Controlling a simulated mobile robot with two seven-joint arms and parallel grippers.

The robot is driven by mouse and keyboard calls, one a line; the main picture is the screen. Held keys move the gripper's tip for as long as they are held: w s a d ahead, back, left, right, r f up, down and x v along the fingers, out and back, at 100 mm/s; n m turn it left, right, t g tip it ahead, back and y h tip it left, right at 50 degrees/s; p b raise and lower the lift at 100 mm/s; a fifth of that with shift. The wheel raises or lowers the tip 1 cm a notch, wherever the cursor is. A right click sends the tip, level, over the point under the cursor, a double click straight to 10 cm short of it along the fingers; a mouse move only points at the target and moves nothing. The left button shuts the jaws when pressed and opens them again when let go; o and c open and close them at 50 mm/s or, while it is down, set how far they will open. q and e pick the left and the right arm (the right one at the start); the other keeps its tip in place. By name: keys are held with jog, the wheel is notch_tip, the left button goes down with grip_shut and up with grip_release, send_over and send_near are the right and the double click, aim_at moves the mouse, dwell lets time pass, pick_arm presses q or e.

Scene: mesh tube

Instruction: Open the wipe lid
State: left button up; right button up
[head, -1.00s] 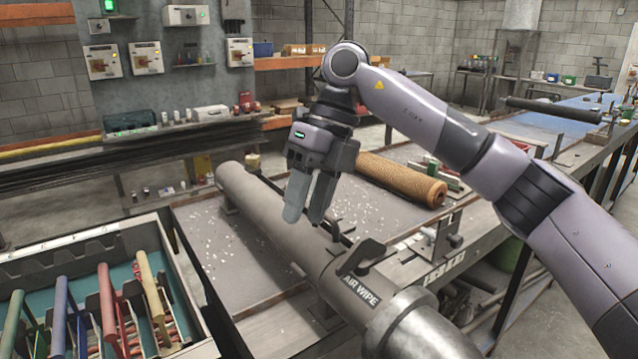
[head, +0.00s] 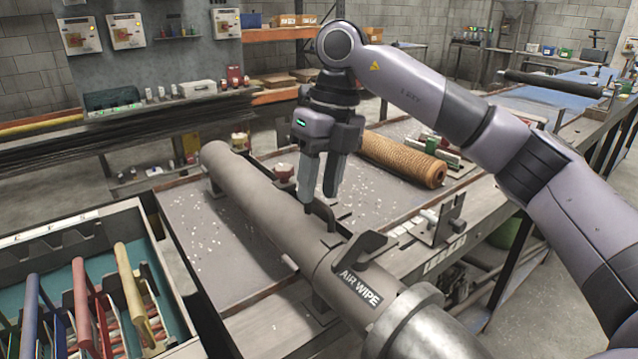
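The air wipe is a grey tubular housing labelled "AIR WIPE" (head: 362,288). A dark angled lever (head: 365,246) sits on its upper side near the label. The housing continues into a long grey tube (head: 245,195) towards the back left. I see no open lid; the seam is too small to tell. My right gripper (head: 319,193) points down above the tube, behind and left of the lever. Its two fingers are slightly apart with nothing held between them. A dark bracket (head: 322,212) stands just below the fingertips; I cannot tell whether they touch it. My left gripper is out of view.
A roll of tan mesh (head: 403,158) lies on the bench behind the gripper. A tray with coloured-handled tools (head: 130,290) is at the lower left. A small upright fixture (head: 447,228) stands right of the lever. The bench (head: 230,245) left of the tube is mostly bare.

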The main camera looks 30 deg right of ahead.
jog(key=shift+f, duration=0.3)
grip_shut()
